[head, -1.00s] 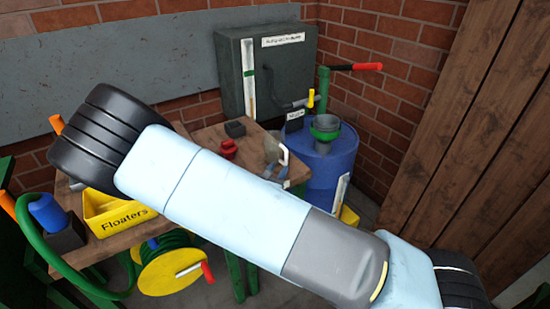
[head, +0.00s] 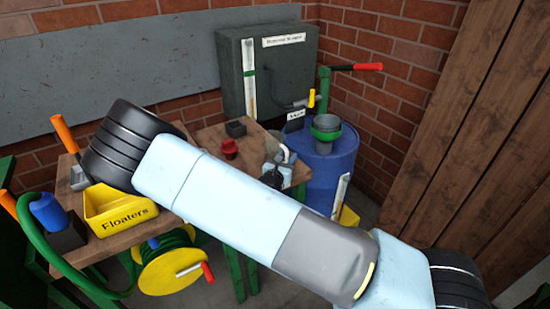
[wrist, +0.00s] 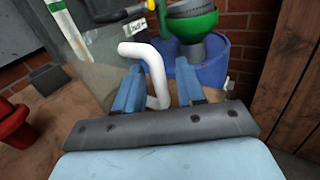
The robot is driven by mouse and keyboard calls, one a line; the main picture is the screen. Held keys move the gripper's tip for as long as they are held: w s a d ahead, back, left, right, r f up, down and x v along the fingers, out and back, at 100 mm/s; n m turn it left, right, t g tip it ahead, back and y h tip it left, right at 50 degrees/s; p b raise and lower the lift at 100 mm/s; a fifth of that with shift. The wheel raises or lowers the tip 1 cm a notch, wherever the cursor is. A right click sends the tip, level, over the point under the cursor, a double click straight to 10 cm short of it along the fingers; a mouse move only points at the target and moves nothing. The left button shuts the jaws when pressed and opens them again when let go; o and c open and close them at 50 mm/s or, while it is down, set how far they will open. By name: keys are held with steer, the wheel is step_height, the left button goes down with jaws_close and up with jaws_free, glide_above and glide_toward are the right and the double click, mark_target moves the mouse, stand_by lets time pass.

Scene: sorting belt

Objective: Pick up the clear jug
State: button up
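The clear jug (wrist: 98,50) is see-through, with a thick white handle (wrist: 152,72). In the wrist view its body stands left of my fingers, and the handle reaches between them. In the head view the white handle (head: 287,153) shows at the table's right end; my arm hides much of the jug. My gripper (wrist: 160,78) is open, its two blue fingers on either side of the handle. The left finger overlaps the handle in view; I cannot tell if they touch. A gap shows at the right finger.
A blue barrel (head: 335,165) with a green-rimmed funnel (head: 326,125) stands close right of the table. A red cup-like object (head: 229,149) and a small dark box (head: 236,129) lie left of the jug. A yellow Floaters bin (head: 118,212) is at the left.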

steer(key=shift+c, duration=0.5)
jaws_close()
steer(key=shift+r, duration=0.2)
